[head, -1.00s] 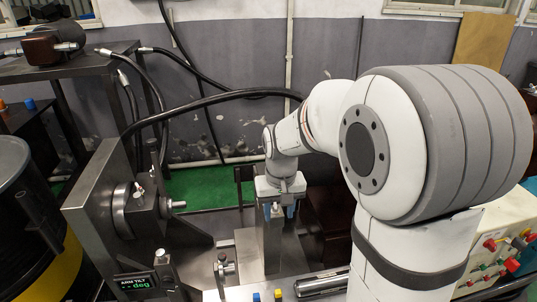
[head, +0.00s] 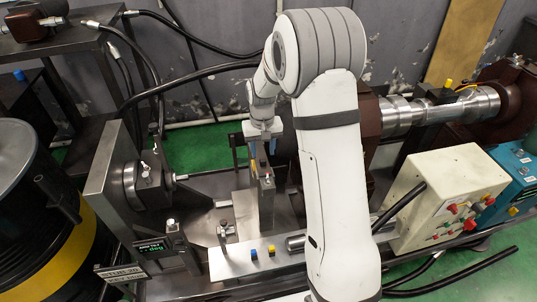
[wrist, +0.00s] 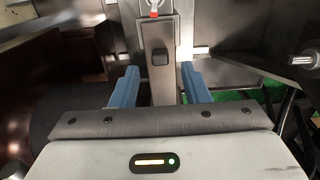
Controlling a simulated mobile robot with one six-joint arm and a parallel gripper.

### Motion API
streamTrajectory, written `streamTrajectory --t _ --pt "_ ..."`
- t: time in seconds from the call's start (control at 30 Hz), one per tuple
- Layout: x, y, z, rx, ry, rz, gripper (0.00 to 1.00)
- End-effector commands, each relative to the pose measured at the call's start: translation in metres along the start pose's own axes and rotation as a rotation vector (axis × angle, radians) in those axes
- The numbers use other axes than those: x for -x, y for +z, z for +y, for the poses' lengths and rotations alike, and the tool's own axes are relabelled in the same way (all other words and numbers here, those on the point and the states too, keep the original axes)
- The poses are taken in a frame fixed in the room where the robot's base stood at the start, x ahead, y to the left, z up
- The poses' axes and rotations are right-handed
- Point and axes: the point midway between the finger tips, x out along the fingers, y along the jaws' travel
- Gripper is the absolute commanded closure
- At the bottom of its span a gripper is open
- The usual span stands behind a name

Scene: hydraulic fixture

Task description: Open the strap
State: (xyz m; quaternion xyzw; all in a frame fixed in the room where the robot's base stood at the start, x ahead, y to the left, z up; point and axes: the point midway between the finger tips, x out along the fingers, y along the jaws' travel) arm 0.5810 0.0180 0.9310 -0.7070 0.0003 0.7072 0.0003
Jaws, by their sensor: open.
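I cannot tell for certain which part is the strap. An upright grey metal post (head: 266,203) stands on the fixture's base plate, with a small reddish detail near its top. In the wrist view the post (wrist: 159,88) runs up the middle, with a dark square piece (wrist: 160,57) on its face and a red and white tip (wrist: 153,6) at the far end. My gripper (head: 264,160) is by the post's upper end, pointing down. In the wrist view my gripper (wrist: 160,70) has its blue fingers apart, one on each side of the post, with nothing gripped.
A steel plate with a round hub (head: 143,187) and a projecting stud stands left of the post. A cream control box (head: 440,195) stands right.

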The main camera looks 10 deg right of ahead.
Motion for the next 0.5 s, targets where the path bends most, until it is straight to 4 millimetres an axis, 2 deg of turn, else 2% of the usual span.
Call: streamTrajectory --t 0.2,0.5 --pt "-0.031 0.001 0.000 0.001 0.000 -0.004 0.58" --pt "-0.040 0.000 -0.001 0.001 0.000 0.000 0.58"
